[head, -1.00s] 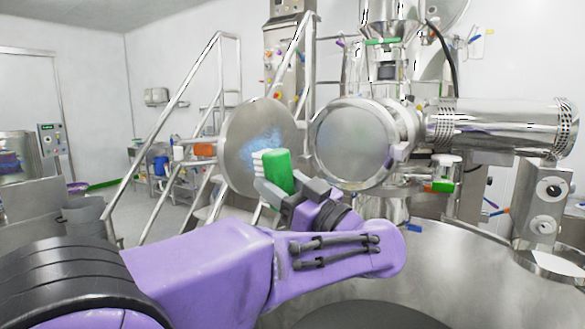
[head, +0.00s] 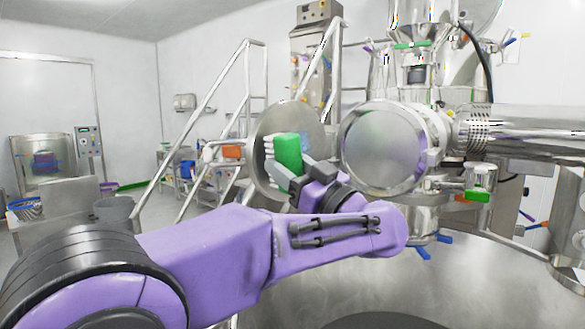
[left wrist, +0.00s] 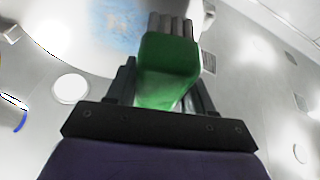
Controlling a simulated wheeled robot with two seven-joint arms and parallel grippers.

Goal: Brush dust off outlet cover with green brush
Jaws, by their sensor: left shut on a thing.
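My left gripper (head: 298,182) is shut on the green brush (head: 288,153), whose pale bristles point left and away from me. The brush also shows in the left wrist view (left wrist: 167,68), held between the fingers. The outlet cover (head: 306,120) is a round metal disc, swung open on the left of the round outlet. The brush is in front of it and hides its middle. A bluish dust patch (left wrist: 112,22) shows on the cover in the left wrist view, left of the bristles. I cannot tell whether the bristles touch the cover. My right gripper is not in view.
The round metal outlet (head: 383,148) stands right of the cover, close to my left gripper. A railed metal stair (head: 205,130) is behind on the left. A large steel surface (head: 440,285) lies below my arm.

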